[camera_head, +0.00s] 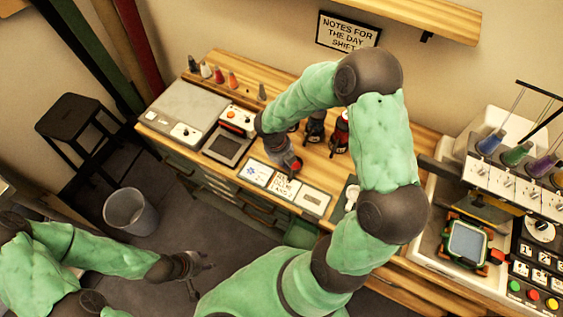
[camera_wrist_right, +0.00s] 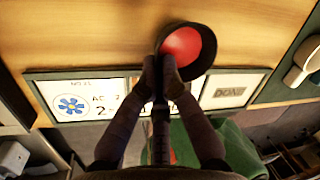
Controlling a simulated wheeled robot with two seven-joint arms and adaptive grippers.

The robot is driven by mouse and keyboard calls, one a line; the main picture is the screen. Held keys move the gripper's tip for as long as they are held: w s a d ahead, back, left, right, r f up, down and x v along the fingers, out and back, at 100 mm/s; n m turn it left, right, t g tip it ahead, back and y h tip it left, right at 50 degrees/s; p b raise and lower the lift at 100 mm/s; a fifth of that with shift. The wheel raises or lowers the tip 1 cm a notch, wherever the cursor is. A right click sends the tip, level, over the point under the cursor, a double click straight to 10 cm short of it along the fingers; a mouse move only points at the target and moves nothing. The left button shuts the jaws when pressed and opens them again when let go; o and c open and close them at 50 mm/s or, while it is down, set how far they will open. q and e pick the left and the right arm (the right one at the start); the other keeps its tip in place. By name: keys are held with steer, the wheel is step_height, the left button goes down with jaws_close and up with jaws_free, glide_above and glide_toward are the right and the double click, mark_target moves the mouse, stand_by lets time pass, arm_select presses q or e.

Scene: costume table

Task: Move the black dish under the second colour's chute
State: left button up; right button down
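The black dish (camera_wrist_right: 207,52) has a round rim and a red filling. It shows at the top of the right wrist view, and its red part shows in the head view (camera_head: 293,163), partly hidden by my right gripper. My right gripper (camera_wrist_right: 161,66) has its fingertips close together on the dish's near rim and looks shut on it. The dish is just behind the row of cards. Dark dispensers, one with a red top (camera_head: 341,125), stand behind it, partly hidden by my arm. I cannot make out their chutes. My left gripper (camera_head: 198,273) is open and empty over the floor.
A flower card (camera_head: 254,172), a written card (camera_head: 284,186) and a "DONE" card (camera_wrist_right: 229,90) line the table's front edge. An embroidery machine (camera_head: 515,185) stands at the right. Small coloured cones (camera_head: 218,76) stand behind.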

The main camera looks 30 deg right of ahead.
mark_target(295, 151)
steer(key=shift+d+n, duration=0.3)
steer(key=shift+w+d+f+b, duration=0.1)
steer(key=shift+w+d+b, duration=0.15)
steer(key=shift+w+d, duration=0.45)
steer(key=shift+w+d+f+b, duration=0.1)
steer(key=shift+w+d+b, duration=0.15)
steer(key=shift+d, duration=0.85)
steer(key=shift+w+d+b, duration=0.2)
steer(key=shift+w+d, duration=0.3)
steer(key=shift+d, duration=0.4)
steer(key=shift+r+p, duration=0.1)
steer(key=shift+p, duration=0.65)
steer(key=shift+f, duration=0.35)
steer(key=shift+f, duration=0.35)
stand_by(0.6)
steer(key=c, duration=1.4)
jaws_free()
steer(key=shift+o, duration=0.2)
steer(key=shift+r, duration=0.1)
